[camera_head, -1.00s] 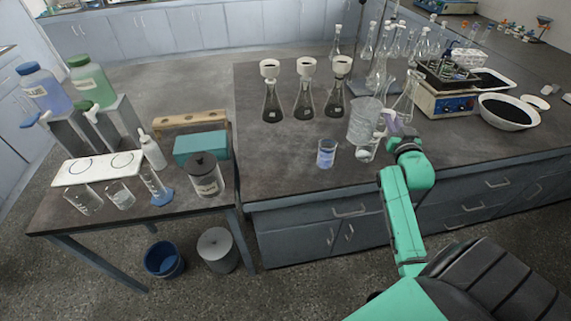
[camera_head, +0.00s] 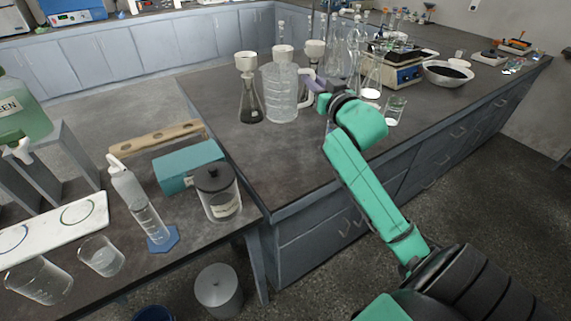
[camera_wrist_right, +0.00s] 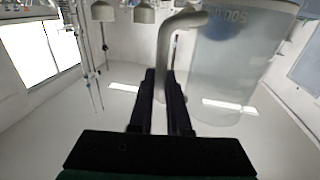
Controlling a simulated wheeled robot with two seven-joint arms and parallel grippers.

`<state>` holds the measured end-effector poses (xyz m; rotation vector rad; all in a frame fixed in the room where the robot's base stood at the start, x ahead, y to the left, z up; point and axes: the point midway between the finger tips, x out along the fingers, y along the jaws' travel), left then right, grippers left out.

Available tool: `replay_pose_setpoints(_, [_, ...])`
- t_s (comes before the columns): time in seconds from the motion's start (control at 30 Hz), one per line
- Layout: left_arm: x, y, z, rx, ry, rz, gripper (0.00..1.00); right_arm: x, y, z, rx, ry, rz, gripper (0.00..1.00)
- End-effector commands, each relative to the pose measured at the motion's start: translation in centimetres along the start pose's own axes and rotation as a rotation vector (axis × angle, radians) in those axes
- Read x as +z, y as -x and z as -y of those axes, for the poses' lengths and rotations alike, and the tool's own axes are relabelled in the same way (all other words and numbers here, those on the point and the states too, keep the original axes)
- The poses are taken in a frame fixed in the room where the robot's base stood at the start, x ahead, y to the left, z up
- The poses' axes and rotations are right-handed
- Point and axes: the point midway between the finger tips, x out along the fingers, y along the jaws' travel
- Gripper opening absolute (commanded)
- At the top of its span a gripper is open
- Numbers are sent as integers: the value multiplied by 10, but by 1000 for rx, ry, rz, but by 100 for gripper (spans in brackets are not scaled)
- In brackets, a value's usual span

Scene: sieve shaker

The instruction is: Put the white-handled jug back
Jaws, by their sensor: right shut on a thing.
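The clear jug (camera_head: 281,93) with the white handle (camera_head: 307,82) is upright over the dark bench, in front of the funnel-topped flasks. My right gripper (camera_head: 318,88) is shut on the handle, at the jug's right side. In the right wrist view the handle stands between the two fingers (camera_wrist_right: 161,100), and the jug's clear, marked body (camera_wrist_right: 225,60) is to the right. I cannot tell whether the jug's base touches the bench. My left gripper is not in view.
A flask with a white funnel (camera_head: 250,90) stands just left of the jug; others are partly hidden behind it. Several tall flasks (camera_head: 352,50) and a beaker (camera_head: 395,108) stand to the right. The bench's front left (camera_head: 240,155) is clear. A lidded jar (camera_head: 217,195) stands on the side table.

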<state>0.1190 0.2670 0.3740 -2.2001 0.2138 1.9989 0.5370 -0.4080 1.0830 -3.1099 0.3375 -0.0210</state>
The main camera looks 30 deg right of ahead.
Motion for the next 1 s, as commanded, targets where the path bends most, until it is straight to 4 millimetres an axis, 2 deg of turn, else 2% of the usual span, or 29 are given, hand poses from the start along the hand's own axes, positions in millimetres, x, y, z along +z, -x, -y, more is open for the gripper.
replay_pose_setpoints(0.2, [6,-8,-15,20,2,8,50,65,1,-1,1,-6,5,0])
replay_pose_setpoints(0.4, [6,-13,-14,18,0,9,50,123,2,-3,1,-5,4,0])
replay_pose_setpoints(0.8, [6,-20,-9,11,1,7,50,186,2,-4,0,-4,0,0])
replay_pose_setpoints(1.0, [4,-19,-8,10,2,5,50,188,2,-3,-1,-1,-3,0])
